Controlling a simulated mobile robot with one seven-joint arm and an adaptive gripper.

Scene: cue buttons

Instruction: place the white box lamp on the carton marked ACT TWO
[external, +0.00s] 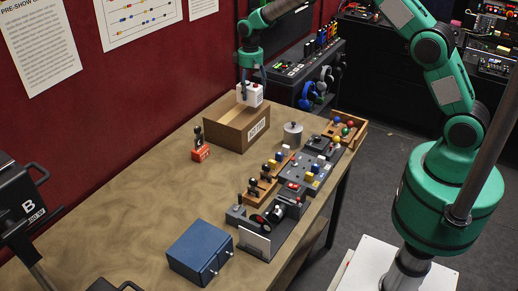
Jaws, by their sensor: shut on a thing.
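The white box lamp (250,95) is in my gripper (252,80), at the back of the table. My gripper points down and is shut on the lamp. The lamp shows in front of the upper back part of a brown carton (226,134) with a white label (258,128). The label is too small to read with certainty. I cannot tell whether the lamp touches the carton or hangs above it.
A red block with a black lever (200,153) stands left of the carton, and a grey lidded pot (292,134) right of it. Switch panels (306,172) and a tray of coloured balls (346,131) line the right edge. A blue box (200,252) sits in front. The table's left middle is clear.

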